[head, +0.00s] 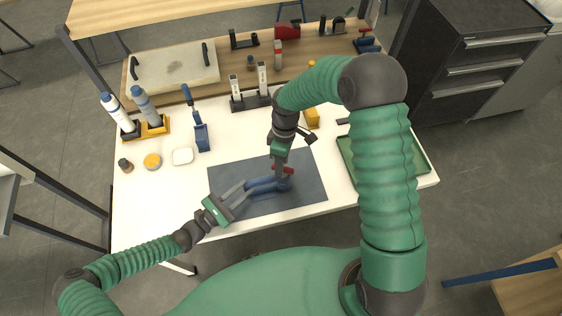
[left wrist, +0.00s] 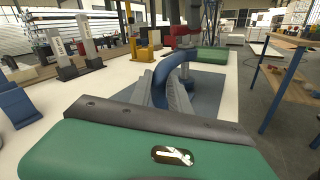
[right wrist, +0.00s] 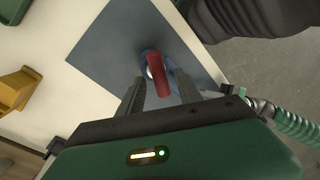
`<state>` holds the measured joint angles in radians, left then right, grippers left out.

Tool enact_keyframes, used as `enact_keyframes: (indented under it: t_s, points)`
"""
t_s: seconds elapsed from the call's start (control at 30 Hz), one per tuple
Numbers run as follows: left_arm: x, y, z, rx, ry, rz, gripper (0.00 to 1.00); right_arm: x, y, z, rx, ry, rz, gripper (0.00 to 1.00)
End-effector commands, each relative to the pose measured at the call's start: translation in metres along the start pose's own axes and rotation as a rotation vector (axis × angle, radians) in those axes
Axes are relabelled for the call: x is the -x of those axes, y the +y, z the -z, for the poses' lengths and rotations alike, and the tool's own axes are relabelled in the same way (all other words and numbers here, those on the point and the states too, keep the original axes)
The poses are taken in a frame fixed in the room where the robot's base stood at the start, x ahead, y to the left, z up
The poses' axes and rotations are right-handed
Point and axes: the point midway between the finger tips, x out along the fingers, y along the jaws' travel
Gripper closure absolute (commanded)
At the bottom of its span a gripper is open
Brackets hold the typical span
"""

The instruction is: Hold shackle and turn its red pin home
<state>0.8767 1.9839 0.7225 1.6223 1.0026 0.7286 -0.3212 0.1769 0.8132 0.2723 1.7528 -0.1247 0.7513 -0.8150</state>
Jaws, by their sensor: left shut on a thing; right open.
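The blue shackle (head: 264,185) lies over the dark grey mat, its bow toward my left gripper in the head view. My left gripper (head: 246,190) is shut on the shackle; in the left wrist view the blue loop (left wrist: 182,62) rises at its fingers. The red pin (head: 287,170) sits at the shackle's far end. My right gripper (head: 279,168) points down over the pin. In the right wrist view the red pin's bar (right wrist: 159,77) shows between the open fingers (right wrist: 161,92). Contact with the fingers is not clear. The pin's thread is hidden.
The mat (head: 227,172) lies on a white table. A green tray (head: 348,160) is at the right, partly behind my right arm. A blue-handled tool (head: 202,137), a white dish (head: 183,156) and bottles (head: 118,113) stand at the left. A yellow block (head: 312,118) stands behind.

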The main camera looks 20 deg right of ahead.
Motion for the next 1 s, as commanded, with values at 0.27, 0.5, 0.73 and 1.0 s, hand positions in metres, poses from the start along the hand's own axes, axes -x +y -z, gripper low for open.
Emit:
enact_keyframes:
  t_s: [0.27, 0.5, 0.73, 1.0]
  points:
    - [0.000, 0.001, 0.001, 0.001, 0.001, -0.001, 1.00, 0.022, 0.002, 0.000, -0.001, 0.001, -0.003, 0.59]
    - [0.001, 0.001, 0.001, 0.001, 0.001, -0.003, 1.00, 0.084, 0.002, 0.001, -0.001, 0.002, -0.005, 0.59]
    - [0.001, 0.002, 0.001, 0.001, 0.001, -0.004, 1.00, 0.117, 0.002, 0.001, -0.001, 0.000, 0.001, 0.59]
    - [0.001, 0.002, 0.001, 0.001, 0.001, -0.004, 1.00, 0.119, 0.001, 0.001, 0.000, -0.001, 0.001, 0.59]
